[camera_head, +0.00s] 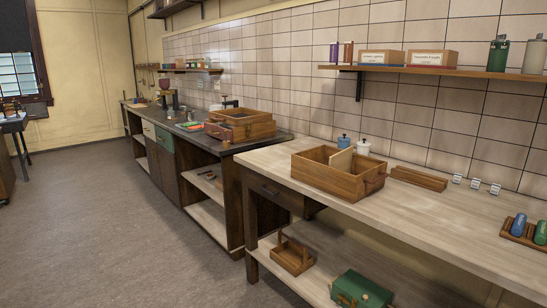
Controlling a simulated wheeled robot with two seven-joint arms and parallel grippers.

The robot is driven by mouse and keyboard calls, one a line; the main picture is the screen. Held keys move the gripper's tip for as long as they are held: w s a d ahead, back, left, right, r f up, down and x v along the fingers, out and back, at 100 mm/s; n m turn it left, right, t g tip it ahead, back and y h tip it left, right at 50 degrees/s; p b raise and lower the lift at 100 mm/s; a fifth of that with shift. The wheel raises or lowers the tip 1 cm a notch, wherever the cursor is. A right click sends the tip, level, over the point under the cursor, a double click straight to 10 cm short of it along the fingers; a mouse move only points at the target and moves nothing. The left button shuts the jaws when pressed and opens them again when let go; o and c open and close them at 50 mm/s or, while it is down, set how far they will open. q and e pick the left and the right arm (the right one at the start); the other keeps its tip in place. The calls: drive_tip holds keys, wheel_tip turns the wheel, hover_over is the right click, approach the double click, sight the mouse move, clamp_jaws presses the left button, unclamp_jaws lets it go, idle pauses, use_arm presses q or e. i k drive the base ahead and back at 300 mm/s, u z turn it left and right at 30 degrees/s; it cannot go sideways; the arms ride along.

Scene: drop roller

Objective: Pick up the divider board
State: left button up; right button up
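The divider board (342,161) is a thin, pale wooden panel. It stands upright inside an open brown wooden box (326,182), with its top edge showing above the rim; its lower part is hidden by the box walls. The box sits on the light wooden workbench (400,211) and has a handle on its right end. Neither of my grippers shows in the head view.
Behind the box stand a blue jar (342,140) and a white jar (363,146). A wooden tray (419,179) and several small white items (475,184) lie to the right. A rack with coloured cylinders (525,236) is at far right. The bench's front strip is clear.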

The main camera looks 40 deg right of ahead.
sight(342, 161)
drive_tip(key=z, duration=0.15)
drive_tip(key=i, duration=1.9)
drive_tip(key=z, duration=0.85)
